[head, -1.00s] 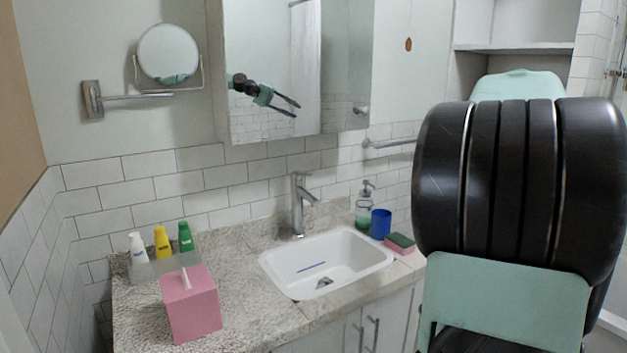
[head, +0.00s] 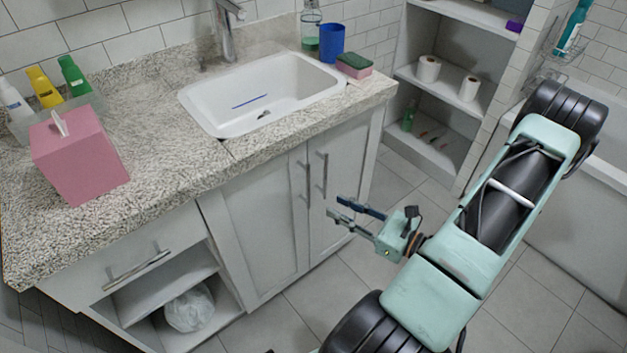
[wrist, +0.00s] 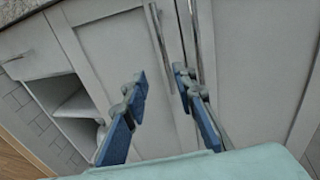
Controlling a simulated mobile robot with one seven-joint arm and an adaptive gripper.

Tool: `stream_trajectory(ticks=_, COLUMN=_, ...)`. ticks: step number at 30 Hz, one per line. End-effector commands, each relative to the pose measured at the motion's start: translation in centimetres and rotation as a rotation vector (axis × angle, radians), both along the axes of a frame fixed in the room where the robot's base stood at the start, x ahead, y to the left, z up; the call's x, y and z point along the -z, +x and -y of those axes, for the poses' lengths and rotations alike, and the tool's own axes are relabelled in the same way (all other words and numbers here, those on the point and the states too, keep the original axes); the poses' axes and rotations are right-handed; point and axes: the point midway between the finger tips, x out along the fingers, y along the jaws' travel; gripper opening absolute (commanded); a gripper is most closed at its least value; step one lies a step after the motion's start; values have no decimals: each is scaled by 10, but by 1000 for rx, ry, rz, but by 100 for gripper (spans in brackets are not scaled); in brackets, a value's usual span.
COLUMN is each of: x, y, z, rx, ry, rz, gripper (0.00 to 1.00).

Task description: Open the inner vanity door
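The white vanity has two closed doors side by side below the sink. The left door (head: 262,219) has a vertical bar handle (head: 305,181) near its right edge. The right door (head: 345,172) has a matching handle (head: 321,176) near its left edge. In the head view my gripper (head: 335,206) is open and empty, in front of the right door. In the wrist view my gripper (wrist: 160,78) has its blue fingers spread. The left handle (wrist: 158,30) points down between them, and the right finger overlaps the right handle (wrist: 195,45). I cannot tell whether they touch.
A drawer (head: 137,262) and open shelves with a white bag (head: 189,308) are left of the doors. The countertop (head: 150,190) overhangs them. A pink tissue box (head: 80,160) stands on it. A wall shelf (head: 440,150) and bathtub (head: 585,200) stand right; floor tiles in front are clear.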

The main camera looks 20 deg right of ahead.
Motion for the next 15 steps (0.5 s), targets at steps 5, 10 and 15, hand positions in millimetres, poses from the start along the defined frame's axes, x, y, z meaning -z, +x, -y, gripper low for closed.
stream_trajectory(ticks=5, x=-6, y=1, z=-5, rx=61, ry=58, rz=56, gripper=25)
stream_trajectory(ticks=10, x=-6, y=19, z=-14, rx=58, ry=57, rz=58, gripper=25)
stream_trajectory(ticks=15, x=-6, y=49, z=-28, rx=57, ry=56, rz=58, gripper=25)
